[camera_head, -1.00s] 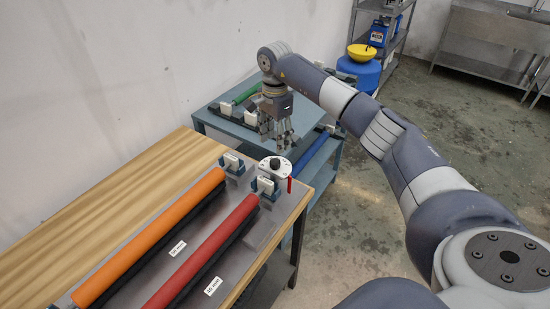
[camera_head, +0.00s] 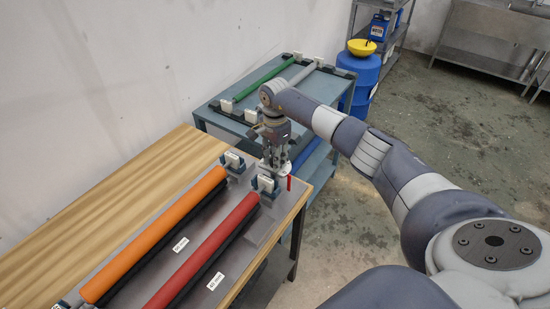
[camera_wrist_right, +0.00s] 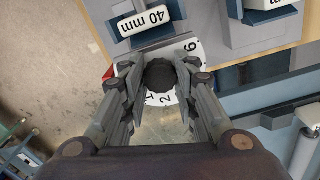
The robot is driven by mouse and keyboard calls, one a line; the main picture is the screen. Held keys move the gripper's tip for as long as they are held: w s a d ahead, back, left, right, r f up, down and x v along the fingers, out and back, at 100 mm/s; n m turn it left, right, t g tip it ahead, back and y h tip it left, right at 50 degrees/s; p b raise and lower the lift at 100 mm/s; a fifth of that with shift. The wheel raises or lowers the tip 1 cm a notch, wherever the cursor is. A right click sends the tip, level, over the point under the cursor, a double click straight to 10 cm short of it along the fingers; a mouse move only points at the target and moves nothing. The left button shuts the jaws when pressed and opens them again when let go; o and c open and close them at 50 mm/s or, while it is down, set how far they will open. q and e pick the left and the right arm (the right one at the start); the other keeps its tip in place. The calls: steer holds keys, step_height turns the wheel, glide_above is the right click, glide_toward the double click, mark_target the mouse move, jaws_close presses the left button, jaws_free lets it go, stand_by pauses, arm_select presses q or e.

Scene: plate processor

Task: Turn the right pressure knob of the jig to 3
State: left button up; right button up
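The right pressure knob is a round black knob (camera_wrist_right: 160,76) on a white numbered dial (camera_wrist_right: 162,98), seen between my fingers in the right wrist view. The figures 1, 2 and 6 show on the dial; the knob's pointer cannot be made out. In the head view the dial (camera_head: 286,168) shows only in part, at the jig's far right end. My right gripper (camera_head: 278,162) points down over it and hides the knob there. Its fingers (camera_wrist_right: 159,70) are open, one on each side of the knob, with no clear grip on it. My left gripper is not in view.
The jig holds an orange roller (camera_head: 160,232) and a red roller (camera_head: 205,250). White-topped blocks stand at the roller ends, one marked 40 mm (camera_wrist_right: 145,20). A red lever (camera_head: 289,183) stands beside the dial. A blue-grey table (camera_head: 222,121) with more rollers is behind.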

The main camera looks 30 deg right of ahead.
steer(key=shift+c, duration=1.2)
